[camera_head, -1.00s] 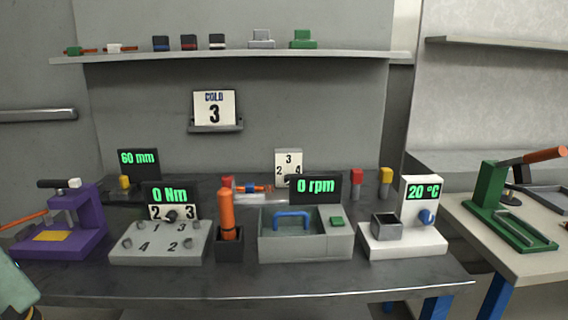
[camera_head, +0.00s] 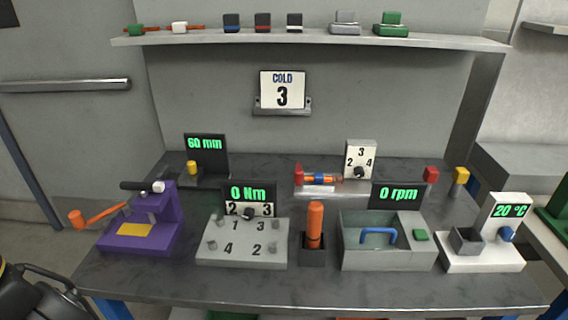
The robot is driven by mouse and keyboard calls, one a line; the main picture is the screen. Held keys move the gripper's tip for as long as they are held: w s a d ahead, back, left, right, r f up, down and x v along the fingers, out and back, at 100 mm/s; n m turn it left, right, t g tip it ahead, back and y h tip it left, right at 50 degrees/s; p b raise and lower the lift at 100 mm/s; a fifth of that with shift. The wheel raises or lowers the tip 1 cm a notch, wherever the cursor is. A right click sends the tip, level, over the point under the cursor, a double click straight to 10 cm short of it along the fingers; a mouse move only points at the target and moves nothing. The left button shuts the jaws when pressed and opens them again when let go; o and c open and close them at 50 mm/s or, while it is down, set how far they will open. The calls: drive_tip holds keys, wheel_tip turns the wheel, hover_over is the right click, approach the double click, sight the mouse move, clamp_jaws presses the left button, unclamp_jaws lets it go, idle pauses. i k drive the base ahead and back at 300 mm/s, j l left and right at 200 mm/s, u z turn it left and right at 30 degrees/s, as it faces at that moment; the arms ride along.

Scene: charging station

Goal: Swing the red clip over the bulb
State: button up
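A small red upright part (camera_head: 298,175), which may be the red clip, stands at the back middle of the dark bench. Just right of it, an orange and blue cylinder (camera_head: 320,179) lies across a low pale base (camera_head: 318,190). I cannot tell whether this cylinder is the bulb. The red part looks upright beside the cylinder's left end, not over it; the detail is too small to tell more.
The dark bench (camera_head: 300,292) carries a purple press (camera_head: 160,225), a numbered grey block (camera_head: 242,245), an orange-handled tool (camera_head: 315,225) in a holder, a grey basin (camera_head: 385,258) and a white heater (camera_head: 485,258). A shelf (camera_head: 310,38) hangs above.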

sight(298, 172)
drive_tip(key=j, duration=0.7)
drive_tip(key=i+j, duration=0.2)
drive_tip(key=i, duration=0.2)
drive_tip(key=i+j, duration=0.25)
drive_tip(key=i, duration=0.2)
drive_tip(key=l+z, duration=0.05)
